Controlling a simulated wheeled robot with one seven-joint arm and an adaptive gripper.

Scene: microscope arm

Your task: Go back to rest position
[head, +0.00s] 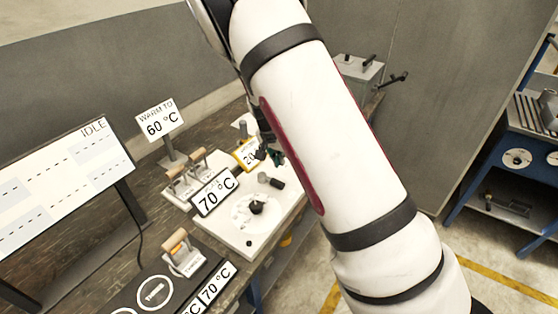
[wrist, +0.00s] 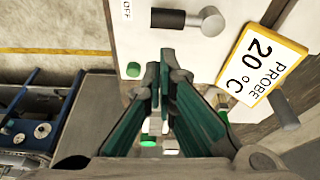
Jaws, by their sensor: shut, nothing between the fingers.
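My gripper (wrist: 165,75) is shut with nothing between its green fingers in the wrist view. Its fingertips point toward a white panel that has a black-handled metal lever and a green button. In the head view my gripper (head: 268,150) is small and partly hidden by my white arm, which crosses the middle of the picture. It is over the far part of the bench, beside a yellow-edged sign (head: 247,155). That sign reads PROBE 20 °C in the wrist view (wrist: 262,62).
Switches with wooden handles (head: 183,256), a 60 °C sign (head: 160,121) and an IDLE screen (head: 65,185) are at left. A blue-framed bench (head: 500,165) stands at right.

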